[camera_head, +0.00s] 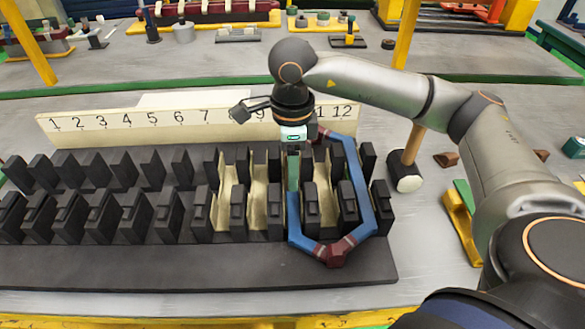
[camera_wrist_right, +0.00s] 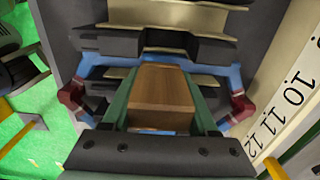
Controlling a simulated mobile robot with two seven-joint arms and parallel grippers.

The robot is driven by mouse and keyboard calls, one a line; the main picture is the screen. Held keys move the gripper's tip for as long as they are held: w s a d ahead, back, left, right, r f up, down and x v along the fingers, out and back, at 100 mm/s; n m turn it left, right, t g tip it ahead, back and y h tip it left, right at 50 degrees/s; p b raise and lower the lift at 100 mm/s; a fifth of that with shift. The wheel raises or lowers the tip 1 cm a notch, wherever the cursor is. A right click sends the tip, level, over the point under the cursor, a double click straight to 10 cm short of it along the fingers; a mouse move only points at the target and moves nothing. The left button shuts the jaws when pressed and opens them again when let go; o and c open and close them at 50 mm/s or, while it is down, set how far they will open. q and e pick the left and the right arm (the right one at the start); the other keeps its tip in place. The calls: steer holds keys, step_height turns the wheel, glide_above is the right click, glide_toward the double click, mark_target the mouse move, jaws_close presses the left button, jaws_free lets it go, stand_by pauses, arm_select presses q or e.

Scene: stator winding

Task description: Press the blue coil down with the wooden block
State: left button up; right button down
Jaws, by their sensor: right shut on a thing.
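The blue coil (camera_head: 367,180) with dark red wrapped corners sits at the right end of the black slotted stator (camera_head: 190,277). The coil also shows in the right wrist view (camera_wrist_right: 97,62), passing on both sides of the block. My right gripper (camera_head: 293,185) points down over the slots near numbers 10 and 11. Its green fingers are shut on the wooden block (camera_wrist_right: 162,92). The block is hidden in the head view. Contact between block and coil cannot be told. My left gripper is out of view.
A numbered cream board (camera_head: 130,124) stands behind the stator, partly hidden by my right arm. A mallet (camera_head: 405,180) stands just right of the stator. Cream slot liners (camera_head: 257,205) stand in several slots. Small brown pieces (camera_head: 446,159) lie farther right.

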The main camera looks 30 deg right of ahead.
step_height(320, 180, up, 2)
steer(key=shift+r+p, duration=0.1)
steer(key=shift+p, duration=0.45)
step_height(320, 180, up, 7)
steer(key=p, duration=0.4)
steer(key=shift+p, duration=0.35)
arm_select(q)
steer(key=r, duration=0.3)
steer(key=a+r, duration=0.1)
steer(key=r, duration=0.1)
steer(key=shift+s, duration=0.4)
